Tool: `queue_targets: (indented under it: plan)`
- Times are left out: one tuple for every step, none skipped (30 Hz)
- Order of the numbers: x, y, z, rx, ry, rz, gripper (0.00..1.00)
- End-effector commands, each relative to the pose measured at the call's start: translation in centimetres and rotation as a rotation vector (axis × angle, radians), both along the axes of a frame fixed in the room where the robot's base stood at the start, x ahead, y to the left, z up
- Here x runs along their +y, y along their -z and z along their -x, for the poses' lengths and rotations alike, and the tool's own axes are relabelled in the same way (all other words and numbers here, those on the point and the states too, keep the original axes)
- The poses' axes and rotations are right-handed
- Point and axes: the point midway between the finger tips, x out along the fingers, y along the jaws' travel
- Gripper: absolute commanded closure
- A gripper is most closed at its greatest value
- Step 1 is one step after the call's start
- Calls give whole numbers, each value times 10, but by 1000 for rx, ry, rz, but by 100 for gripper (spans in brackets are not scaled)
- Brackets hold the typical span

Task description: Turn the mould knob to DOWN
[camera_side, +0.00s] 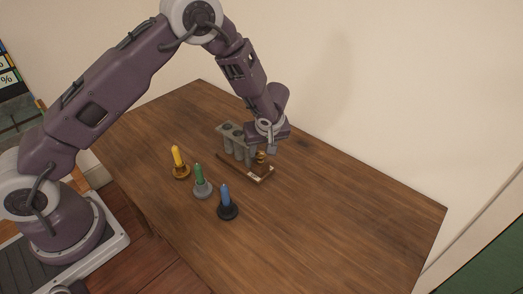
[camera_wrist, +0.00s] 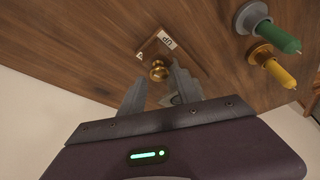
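The mould (camera_side: 231,142) is a grey block of several upright tubes on a wooden base (camera_side: 231,166). A round brass knob (camera_side: 261,157) is on the base's right part; it also shows in the wrist view (camera_wrist: 158,71). White labels sit on the base near the knob; one (camera_wrist: 167,42) appears to read UP upside down, and another (camera_wrist: 139,56) is too small to read. My gripper (camera_side: 266,146) points down over the knob. In the wrist view, its two grey fingers (camera_wrist: 157,77) are apart, with the knob between or just beyond their tips. I cannot make out contact or a pointer mark.
Yellow (camera_side: 179,160), green (camera_side: 200,182) and blue (camera_side: 225,200) candles stand in holders on the wooden table (camera_side: 330,215), left of and in front of the mould. The table's right side is clear. A pale wall (camera_side: 400,90) rises behind.

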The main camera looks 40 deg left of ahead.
Motion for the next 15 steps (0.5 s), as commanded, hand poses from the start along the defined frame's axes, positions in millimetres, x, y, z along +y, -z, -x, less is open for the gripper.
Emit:
queue_targets:
  plan:
    - [2,7,-1,1,0,0,61]
    - [3,10,-2,0,0,0,61]
    - [5,13,-3,-1,-1,-1,61]
    - [5,14,-4,-1,0,0,61]
    - [5,15,-4,-2,1,1,61]
    - [5,16,-4,-2,1,1,61]
    - [5,16,-4,-2,1,1,61]
    - [5,16,-4,-2,1,1,61]
    - [5,16,-4,-2,1,1,61]
    - [5,16,-4,-2,1,1,61]
    - [6,16,-4,-2,1,1,61]
    - [6,16,-4,-2,1,1,65]
    - [6,16,-4,-2,1,1,71]
    - [6,16,-4,-2,1,1,77]
    - [6,16,-5,-3,1,1,85]
